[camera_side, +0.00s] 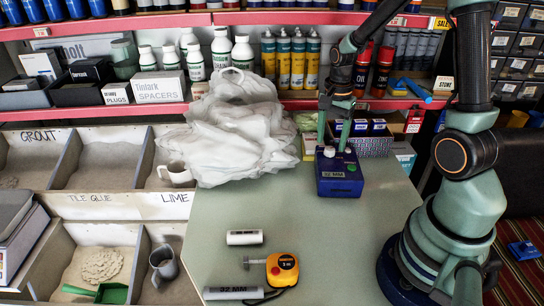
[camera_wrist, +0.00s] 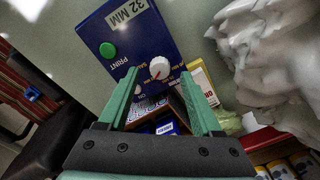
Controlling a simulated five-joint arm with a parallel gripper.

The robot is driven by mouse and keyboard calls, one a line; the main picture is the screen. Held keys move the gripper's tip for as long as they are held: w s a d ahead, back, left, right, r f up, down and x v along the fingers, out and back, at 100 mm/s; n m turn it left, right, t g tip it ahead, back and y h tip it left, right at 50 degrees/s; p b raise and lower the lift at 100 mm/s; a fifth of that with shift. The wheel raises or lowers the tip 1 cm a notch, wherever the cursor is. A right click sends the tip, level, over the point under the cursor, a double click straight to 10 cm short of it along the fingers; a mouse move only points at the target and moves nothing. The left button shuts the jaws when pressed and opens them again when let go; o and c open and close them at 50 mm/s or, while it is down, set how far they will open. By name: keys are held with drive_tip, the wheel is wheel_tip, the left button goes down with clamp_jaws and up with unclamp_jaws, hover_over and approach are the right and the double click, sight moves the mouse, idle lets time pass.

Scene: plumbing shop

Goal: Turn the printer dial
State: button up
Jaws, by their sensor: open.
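The printer (camera_side: 340,184) is a blue box with a "32 MM" label on its front, standing on the green table. Its white dial (camera_side: 329,152) shows on the top in the side view. In the wrist view the printer (camera_wrist: 130,40) has a green button marked PRINT and the white dial (camera_wrist: 159,67), with small markings around it. My gripper (camera_side: 334,138) is over the back part of the printer. In the wrist view my gripper (camera_wrist: 158,78) is open, its green fingers apart on either side of the dial's line of sight. Whether they touch anything I cannot tell.
A white crumpled plastic heap (camera_side: 235,130) stands left of the printer. Small boxes (camera_side: 375,138) sit behind it. A tape measure (camera_side: 282,269), a white roll (camera_side: 244,237) and a "32 MM" tube (camera_side: 232,293) lie at the front. The table between is clear.

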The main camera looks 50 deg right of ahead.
sight(330, 149)
wheel_tip(330, 149, up, 10)
idle(0.3)
drive_tip(key=shift+a, duration=0.1)
drive_tip(key=s+a+r+n+t, duration=0.2)
drive_tip(key=a+r+n, duration=0.1)
drive_tip(key=a+n, duration=0.4)
drive_tip(key=s+a+r+n+t, duration=0.2)
drive_tip(key=a+r+n+t, duration=0.1)
drive_tip(key=a+n, duration=0.4)
drive_tip(key=n, duration=0.3)
drive_tip(key=shift+a+t, duration=0.25)
drive_tip(key=shift+t, duration=0.05)
drive_tip(key=shift+s+r, duration=0.1)
